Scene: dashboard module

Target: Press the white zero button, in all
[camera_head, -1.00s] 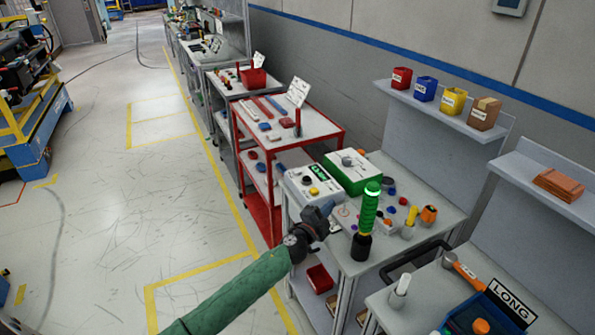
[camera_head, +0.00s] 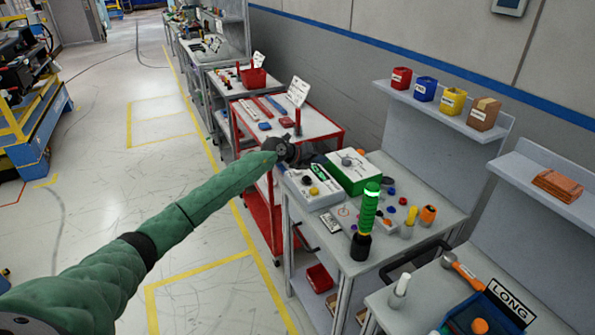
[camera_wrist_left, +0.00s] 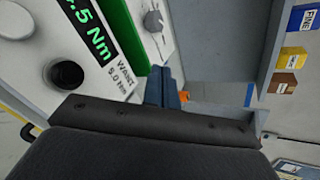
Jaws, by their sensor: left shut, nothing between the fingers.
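The light grey tester box (camera_head: 322,199) stands on the bench beside the green box. Its green-digit display (camera_wrist_left: 88,30) shows part of a reading ending in ".5 Nm", with "WANT 5.0 Nm" printed beside it. A round white button (camera_wrist_left: 14,20) lies at the top left of the wrist view, cut by the frame edge; no lettering is readable on it. A black knob (camera_wrist_left: 67,74) is near it.
The green box (camera_head: 352,184) with a white top is right beside the tester. A green-lit stack light (camera_head: 369,207) stands at the bench's front. A red cart (camera_head: 338,140) is behind. The aisle floor at left is clear.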

